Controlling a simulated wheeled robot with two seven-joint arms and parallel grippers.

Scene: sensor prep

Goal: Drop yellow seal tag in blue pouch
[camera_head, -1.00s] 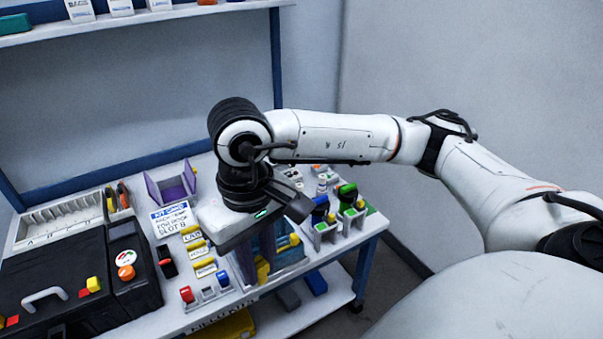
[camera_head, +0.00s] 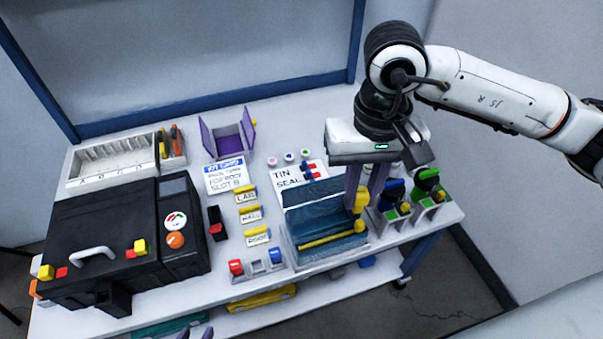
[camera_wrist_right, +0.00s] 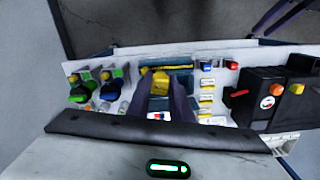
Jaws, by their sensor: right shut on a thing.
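The yellow seal tag (camera_head: 361,199) is pinched between the purple fingers of my right gripper (camera_head: 365,195). In the right wrist view the tag (camera_wrist_right: 160,80) shows at the fingertips. The blue pouch (camera_head: 318,216) lies on the table just left of and below the gripper, with a yellow strip along its near edge. In the right wrist view the pouch (camera_wrist_right: 183,84) is behind the tag. The tag appears above the pouch's right edge; the exact height is hard to tell. Only the fingertips of my left gripper (camera_head: 196,333) show at the bottom edge, apart, with nothing visible between them.
A black case (camera_head: 95,250) and a divided grey tray (camera_head: 112,165) fill the left of the table. A purple holder (camera_head: 228,135) stands at the back. Yellow labels (camera_head: 250,214) and small red and blue parts lie left of the pouch. Green and blue-topped holders (camera_head: 427,182) stand right.

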